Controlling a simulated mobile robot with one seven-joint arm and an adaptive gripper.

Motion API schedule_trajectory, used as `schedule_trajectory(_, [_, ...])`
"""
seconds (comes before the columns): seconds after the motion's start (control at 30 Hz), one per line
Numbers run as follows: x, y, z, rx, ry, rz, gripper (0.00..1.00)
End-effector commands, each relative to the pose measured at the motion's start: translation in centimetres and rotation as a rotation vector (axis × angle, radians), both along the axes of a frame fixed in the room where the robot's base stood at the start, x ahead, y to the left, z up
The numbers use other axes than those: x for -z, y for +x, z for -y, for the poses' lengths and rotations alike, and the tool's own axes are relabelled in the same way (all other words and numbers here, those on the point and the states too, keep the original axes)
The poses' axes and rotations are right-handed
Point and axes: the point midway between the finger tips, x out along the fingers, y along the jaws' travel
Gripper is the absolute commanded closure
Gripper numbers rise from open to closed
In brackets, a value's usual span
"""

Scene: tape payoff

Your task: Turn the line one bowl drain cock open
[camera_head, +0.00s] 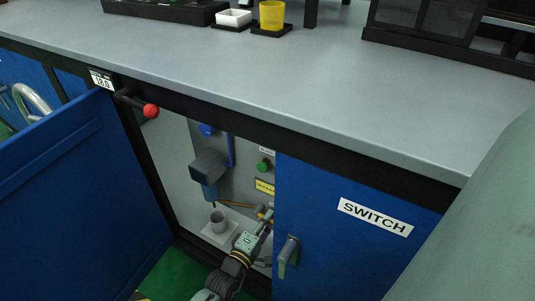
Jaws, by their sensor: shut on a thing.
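Inside the open cabinet, a grey filter unit (208,165) with a blue bowl (209,191) hangs on the back panel. A thin brown rod or line (236,205) runs from below the bowl to the right. It ends near a small yellow-orange piece at my gripper (266,214), which looks like the drain cock's handle. My gripper reaches in from below, right of the bowl, and is shut on this piece. The fingers hide most of it, and its angle is hard to tell. A grey cup (218,222) stands below the bowl on a white base.
A blue door (80,190) stands open at left. A closed blue door labelled SWITCH (345,245), with a grey handle (288,257), borders the opening at right. A red knob (151,111) juts out under the worktop (270,65). A green button (263,166) and a yellow label (264,187) are on the panel.

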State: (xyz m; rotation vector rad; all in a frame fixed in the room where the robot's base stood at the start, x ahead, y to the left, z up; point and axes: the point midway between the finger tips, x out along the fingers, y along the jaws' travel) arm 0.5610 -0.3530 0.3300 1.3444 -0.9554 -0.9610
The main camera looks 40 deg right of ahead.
Motion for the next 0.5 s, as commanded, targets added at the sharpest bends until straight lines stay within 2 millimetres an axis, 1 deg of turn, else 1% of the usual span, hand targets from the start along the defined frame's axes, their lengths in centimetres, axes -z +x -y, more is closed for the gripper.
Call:
schedule_trajectory(0.4, [-0.07,0.02,-0.03,-0.001,-0.004,-0.011,1.00])
schedule_trajectory(0.43, [-0.07,0.02,-0.03,-0.001,-0.004,-0.011,0.87])
schedule_trajectory(0.5, [-0.07,0.02,-0.03,-0.001,-0.004,-0.011,0.83])
